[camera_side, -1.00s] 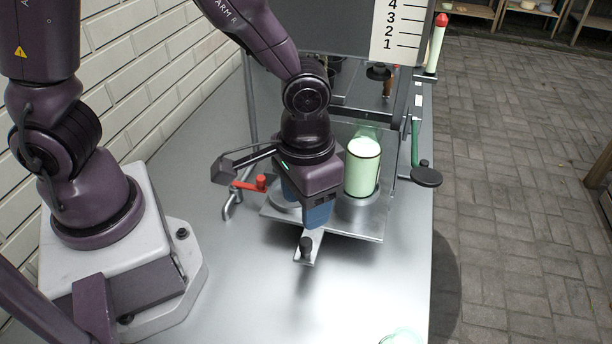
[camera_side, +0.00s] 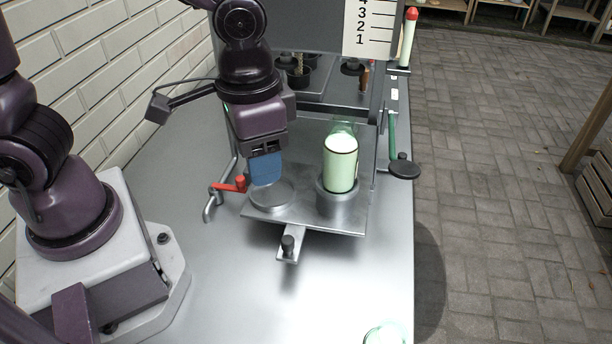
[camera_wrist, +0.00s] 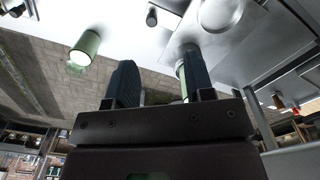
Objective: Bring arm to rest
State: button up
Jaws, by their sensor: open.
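My gripper (camera_side: 266,172) hangs in the side view above the round metal disc (camera_side: 271,195) at the left of the metal plate. Its blue fingers point down and hold nothing that I can see. In the wrist view the two fingers of my gripper (camera_wrist: 155,85) stand apart with a gap between them. A pale green glass (camera_side: 340,165) stands upright in a metal cup holder (camera_side: 337,200) to the right of my gripper, apart from it.
A red-handled tap (camera_side: 235,185) is left of the plate. A green-handled lever (camera_side: 393,140) is at the right edge. Another green glass (camera_side: 384,334) stands near the front; it shows in the wrist view (camera_wrist: 85,47). The middle front table is clear.

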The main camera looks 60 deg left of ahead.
jog(key=s+a+r+n+t, duration=0.2)
jog(key=s+a+r+t, duration=0.2)
jog(key=a+r, duration=0.6)
jog(key=shift+s+a+r+t, duration=0.3)
jog(key=shift+s+r+t, duration=0.1)
jog(key=shift+r+t, duration=0.3)
jog(key=shift+o, duration=0.2)
dwell(0.4)
